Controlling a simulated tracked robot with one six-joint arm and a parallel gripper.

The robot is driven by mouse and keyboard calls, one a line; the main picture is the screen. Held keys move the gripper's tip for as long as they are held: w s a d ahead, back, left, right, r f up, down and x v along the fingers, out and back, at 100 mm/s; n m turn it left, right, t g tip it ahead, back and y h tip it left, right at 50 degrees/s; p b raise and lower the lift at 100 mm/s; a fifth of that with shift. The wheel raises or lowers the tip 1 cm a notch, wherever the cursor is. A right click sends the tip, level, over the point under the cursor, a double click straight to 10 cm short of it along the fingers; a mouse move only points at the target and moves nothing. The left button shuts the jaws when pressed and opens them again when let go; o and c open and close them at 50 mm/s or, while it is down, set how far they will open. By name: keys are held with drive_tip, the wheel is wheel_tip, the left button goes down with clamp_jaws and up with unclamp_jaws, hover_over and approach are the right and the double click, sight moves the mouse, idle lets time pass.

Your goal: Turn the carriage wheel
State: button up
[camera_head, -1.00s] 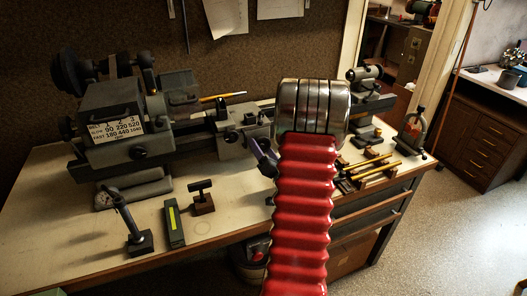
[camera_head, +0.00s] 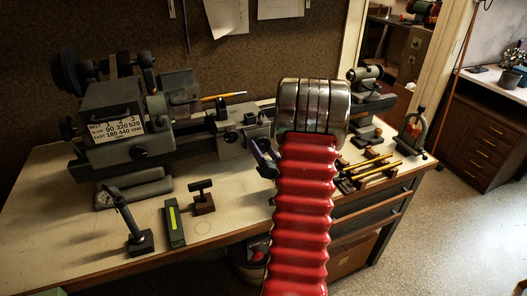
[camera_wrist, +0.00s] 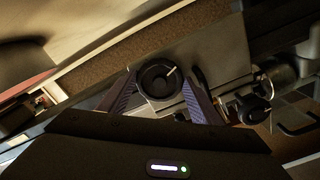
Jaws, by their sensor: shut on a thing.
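The carriage wheel (camera_wrist: 158,80) is a small dark round handwheel with a pale handle pin, seen face-on in the wrist view. My gripper (camera_wrist: 160,76) has one ridged finger on each side of the wheel and is shut on its rim. In the head view, the purple-grey fingers of my gripper (camera_head: 264,155) show just left of my red arm, at the front of the lathe (camera_head: 135,125). The wheel cannot be made out clearly there, as the fingers and arm cover that spot.
The bench (camera_head: 100,230) bears a dial gauge stand (camera_head: 138,240), a green box (camera_head: 174,224) and a small dark T-handled tool (camera_head: 202,197) on its left front. Brass rods (camera_head: 372,167) lie right of my arm. Open floor is at the right.

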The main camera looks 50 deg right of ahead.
drive_tip(key=shift+s+d+f+n, duration=0.1)
drive_tip(key=shift+s+d+n, duration=0.05)
drive_tip(key=shift+n, duration=0.65)
drive_tip(key=shift+s+d+n, duration=0.1)
drive_tip(key=shift+n, duration=0.7)
drive_tip(key=shift+f+g, duration=0.15)
drive_tip(key=shift+g, duration=0.15)
drive_tip(key=o, duration=0.8)
drive_tip(key=shift+c, duration=0.2)
drive_tip(key=shift+a, duration=0.1)
drive_tip(key=shift+s+a, duration=0.3)
drive_tip(key=shift+s, duration=0.2)
drive_tip(key=v, duration=1.2)
drive_tip(key=shift+s+a+f, duration=0.15)
